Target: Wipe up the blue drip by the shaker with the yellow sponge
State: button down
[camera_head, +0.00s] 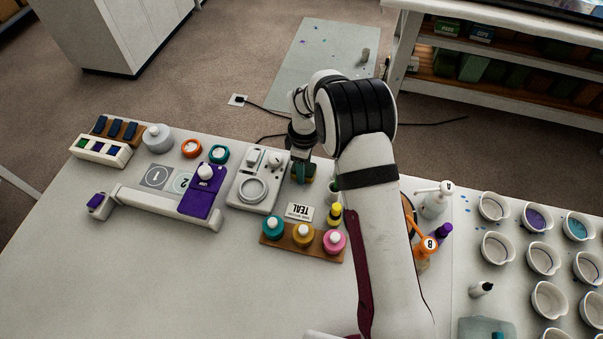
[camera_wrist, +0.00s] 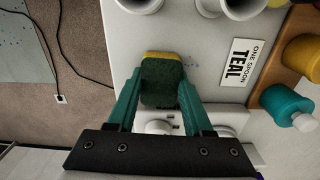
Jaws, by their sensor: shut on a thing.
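My gripper (camera_head: 302,168) is at the back edge of the table, just right of the white shaker (camera_head: 240,192). In the wrist view its teal fingers (camera_wrist: 160,88) are shut on the sponge (camera_wrist: 162,82), dark green on the near face with a yellow edge (camera_wrist: 160,54). Faint blue specks of the drip (camera_wrist: 191,65) show on the white tabletop just right of the sponge; the sponge may hide more of it. I cannot tell whether the sponge touches the table. Part of the shaker shows below the sponge in the wrist view.
The "TEAL" card (camera_head: 299,212) and a wooden rack (camera_head: 290,242) of teal, yellow and pink bottles stand in front of my gripper. A yellow bottle (camera_head: 334,215) is close to my arm. White cups (camera_head: 494,207) fill the right side. The front left tabletop is clear.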

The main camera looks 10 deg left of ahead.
jog(key=shift+r, duration=4.05)
jog(key=shift+f, duration=0.25)
